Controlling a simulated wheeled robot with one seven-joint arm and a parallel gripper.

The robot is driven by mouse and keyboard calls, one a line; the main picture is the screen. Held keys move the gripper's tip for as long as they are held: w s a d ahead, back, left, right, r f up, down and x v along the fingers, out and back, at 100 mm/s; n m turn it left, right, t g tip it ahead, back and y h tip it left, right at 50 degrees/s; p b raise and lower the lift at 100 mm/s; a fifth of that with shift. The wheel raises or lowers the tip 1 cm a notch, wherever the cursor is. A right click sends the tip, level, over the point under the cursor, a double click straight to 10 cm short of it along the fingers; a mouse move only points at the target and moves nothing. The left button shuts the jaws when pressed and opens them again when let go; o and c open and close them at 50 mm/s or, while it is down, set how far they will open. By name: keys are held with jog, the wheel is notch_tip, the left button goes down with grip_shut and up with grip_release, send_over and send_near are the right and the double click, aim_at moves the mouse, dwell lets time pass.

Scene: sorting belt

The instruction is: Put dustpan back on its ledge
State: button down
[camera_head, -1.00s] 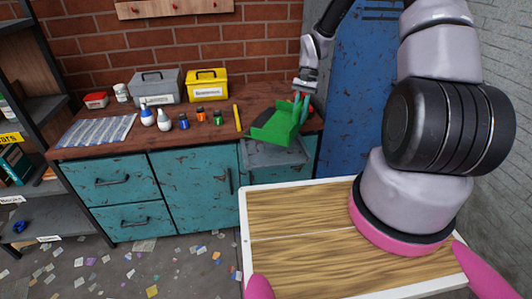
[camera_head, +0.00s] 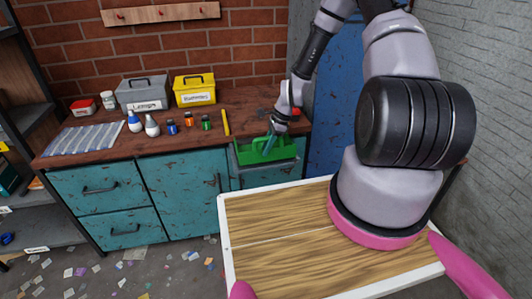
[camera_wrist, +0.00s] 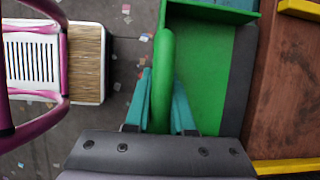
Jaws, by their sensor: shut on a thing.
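The green dustpan (camera_head: 255,155) is at the front right edge of the workbench, over the grey ledge (camera_head: 262,178) that juts from the cabinet front. The dustpan hides most of the ledge, and I cannot tell whether the two touch. My gripper (camera_head: 269,145) comes down from above with its teal fingers shut on the dustpan's handle. In the wrist view, the fingers of my gripper (camera_wrist: 162,100) clasp both sides of the green handle, and the dustpan's pan (camera_wrist: 205,60) lies to the right with its dark lip along the bench.
The workbench (camera_head: 90,157) carries a grey toolbox (camera_head: 143,95), a yellow toolbox (camera_head: 195,91), several small bottles and a yellow stick (camera_head: 225,122) left of the dustpan. A blue locker (camera_head: 335,120) stands to the right. Scraps litter the floor.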

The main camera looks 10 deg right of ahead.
notch_tip(320, 180, down, 2)
jog(key=shift+f, duration=0.2)
jog(key=c, duration=0.8)
grip_release()
jog(key=shift+o, duration=0.2)
jog(key=shift+r, duration=0.1)
jog(key=v, duration=1.2)
